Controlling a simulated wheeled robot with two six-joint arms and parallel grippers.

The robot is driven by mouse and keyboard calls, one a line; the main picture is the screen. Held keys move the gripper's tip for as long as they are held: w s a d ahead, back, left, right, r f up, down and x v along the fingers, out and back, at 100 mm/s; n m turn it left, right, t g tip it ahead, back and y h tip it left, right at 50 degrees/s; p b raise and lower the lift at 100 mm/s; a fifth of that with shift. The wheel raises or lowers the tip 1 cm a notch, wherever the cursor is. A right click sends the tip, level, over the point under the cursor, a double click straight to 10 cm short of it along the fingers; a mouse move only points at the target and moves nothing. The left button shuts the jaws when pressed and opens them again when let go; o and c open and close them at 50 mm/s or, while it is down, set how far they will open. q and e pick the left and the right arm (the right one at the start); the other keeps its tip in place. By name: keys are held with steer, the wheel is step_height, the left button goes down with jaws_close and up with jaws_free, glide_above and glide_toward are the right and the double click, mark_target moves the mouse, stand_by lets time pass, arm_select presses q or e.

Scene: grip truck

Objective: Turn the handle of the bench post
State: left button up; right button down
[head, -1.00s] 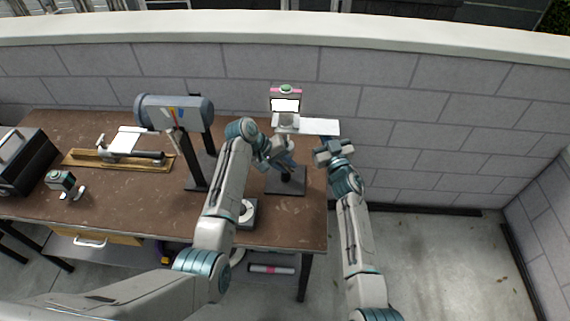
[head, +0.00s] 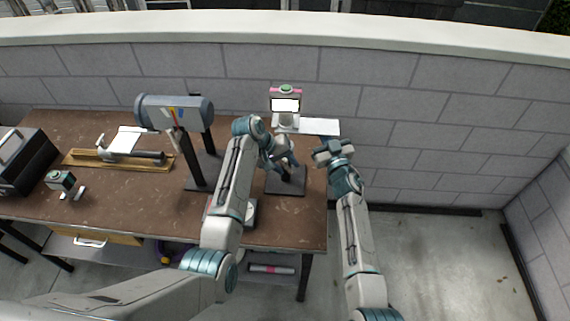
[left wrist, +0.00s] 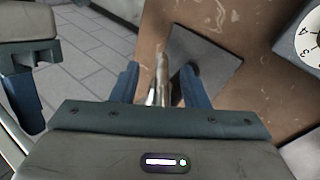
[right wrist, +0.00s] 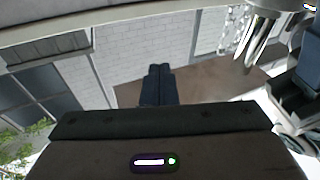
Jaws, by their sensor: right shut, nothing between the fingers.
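The bench post stands on a dark square base (head: 287,182) near the right end of the brown table. Its upper part is mostly hidden behind my left gripper (head: 288,163) in the head view. In the left wrist view, a shiny metal handle (left wrist: 160,78) lies between the two fingers of my left gripper (left wrist: 158,85). The fingers are apart, with a gap showing on each side of the handle. The shiny metal part also shows in the right wrist view (right wrist: 262,32). My right gripper (right wrist: 158,84) is shut and empty, to the right of the post.
A grey cylinder on a stand (head: 175,112) is left of my left arm. A small device with a lit screen (head: 285,104) stands behind the post. A dial (left wrist: 306,42) lies near the base. A block wall runs behind the table; the floor at right is clear.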

arm_select(q)
steer(key=v, duration=1.2)
steer(key=shift+w, duration=0.1)
